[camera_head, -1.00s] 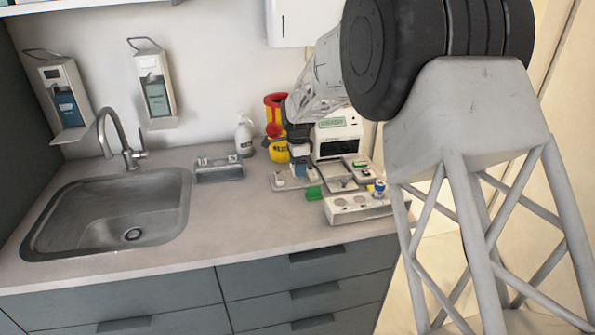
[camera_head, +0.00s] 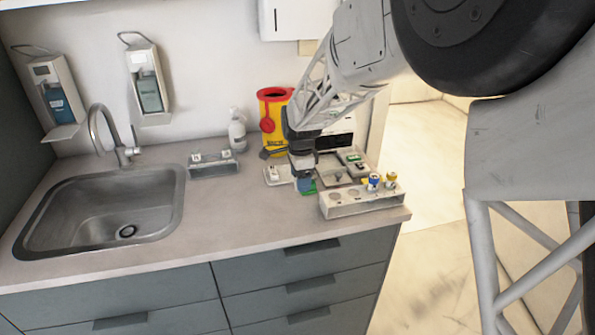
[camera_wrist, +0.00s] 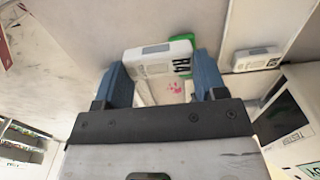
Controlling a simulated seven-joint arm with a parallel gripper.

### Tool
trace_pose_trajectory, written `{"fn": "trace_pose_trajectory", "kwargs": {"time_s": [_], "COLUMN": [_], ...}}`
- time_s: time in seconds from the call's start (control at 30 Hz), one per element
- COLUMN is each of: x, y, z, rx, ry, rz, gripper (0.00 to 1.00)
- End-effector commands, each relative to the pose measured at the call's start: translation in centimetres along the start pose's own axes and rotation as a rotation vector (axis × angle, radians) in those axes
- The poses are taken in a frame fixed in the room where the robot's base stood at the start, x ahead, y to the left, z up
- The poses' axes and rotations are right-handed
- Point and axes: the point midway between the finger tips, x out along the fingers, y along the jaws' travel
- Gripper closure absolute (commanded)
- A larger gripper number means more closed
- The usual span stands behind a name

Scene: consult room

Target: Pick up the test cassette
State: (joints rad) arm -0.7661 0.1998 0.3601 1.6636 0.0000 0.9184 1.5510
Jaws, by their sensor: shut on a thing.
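The white test cassette (camera_wrist: 158,58), with a grey window and a black printed code, shows in the wrist view between my gripper's blue fingers (camera_wrist: 161,72). My gripper is shut on it, one finger at each end. In the head view my gripper (camera_head: 305,184) points down over the counter, and the cassette in it cannot be made out. A second white cassette-like piece (camera_wrist: 257,59) lies apart to the right in the wrist view.
A white rack (camera_head: 360,203) with small capped vials stands right of my gripper at the counter's edge. A yellow bin with a red lid (camera_head: 272,125) and a white analyzer (camera_head: 345,125) stand behind. The counter (camera_head: 235,215) in front of the gripper is clear; the sink (camera_head: 110,215) is left.

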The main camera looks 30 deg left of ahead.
Motion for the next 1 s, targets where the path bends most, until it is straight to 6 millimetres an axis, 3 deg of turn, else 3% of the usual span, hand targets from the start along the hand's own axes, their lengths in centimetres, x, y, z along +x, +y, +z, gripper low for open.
{"fn": "trace_pose_trajectory", "kwargs": {"time_s": [0.4, 1.0], "x": [-0.2, -0.3], "y": [2.9, 3.0], "z": [0.1, 0.1], "rx": [0.000, 0.000], "ry": [0.000, 0.000], "rz": [0.000, 0.000], "gripper": [0.58, 0.58]}}
